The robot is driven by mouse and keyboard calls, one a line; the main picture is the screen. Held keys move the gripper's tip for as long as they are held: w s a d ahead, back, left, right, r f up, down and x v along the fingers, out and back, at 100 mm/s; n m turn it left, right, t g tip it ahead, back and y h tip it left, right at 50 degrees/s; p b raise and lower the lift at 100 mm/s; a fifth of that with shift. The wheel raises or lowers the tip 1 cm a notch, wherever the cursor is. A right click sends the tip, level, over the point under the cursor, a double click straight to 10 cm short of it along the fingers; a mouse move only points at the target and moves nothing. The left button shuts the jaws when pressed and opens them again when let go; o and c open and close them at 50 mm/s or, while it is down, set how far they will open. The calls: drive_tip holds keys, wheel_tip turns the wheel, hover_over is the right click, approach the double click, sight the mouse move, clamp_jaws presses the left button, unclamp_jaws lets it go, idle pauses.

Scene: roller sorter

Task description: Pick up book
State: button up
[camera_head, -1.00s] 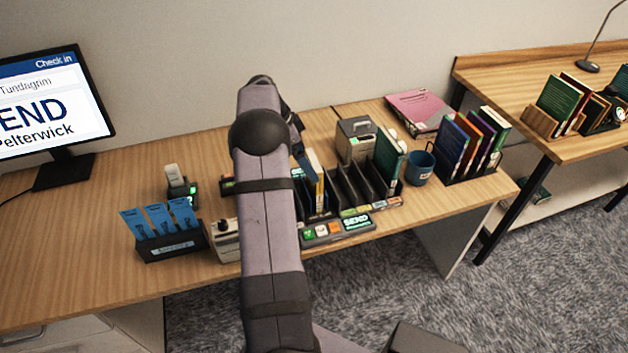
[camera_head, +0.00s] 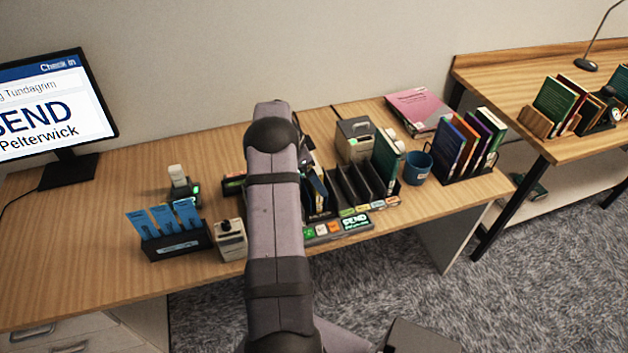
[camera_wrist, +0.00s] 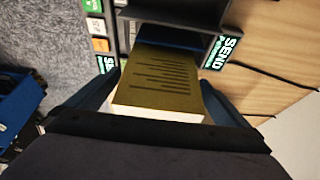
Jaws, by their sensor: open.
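A book (camera_wrist: 158,82) with an olive-yellow cover, dark printed lines and a pale page edge shows in the wrist view, standing in a slot of the black sorter rack. My gripper (camera_wrist: 155,96) is open, with one finger on each side of the book. I cannot tell whether the fingers touch it. In the head view, my arm hides most of the gripper and the left part of the rack (camera_head: 352,190). Only a narrow yellow strip of the book shows beside the arm.
A green book (camera_head: 385,160) stands at the rack's right end, beside a blue mug (camera_head: 417,168). A holder with several coloured books (camera_head: 460,145) is farther right.

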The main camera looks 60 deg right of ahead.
drive_tip(key=c, duration=1.2)
drive_tip(key=shift+r, duration=0.1)
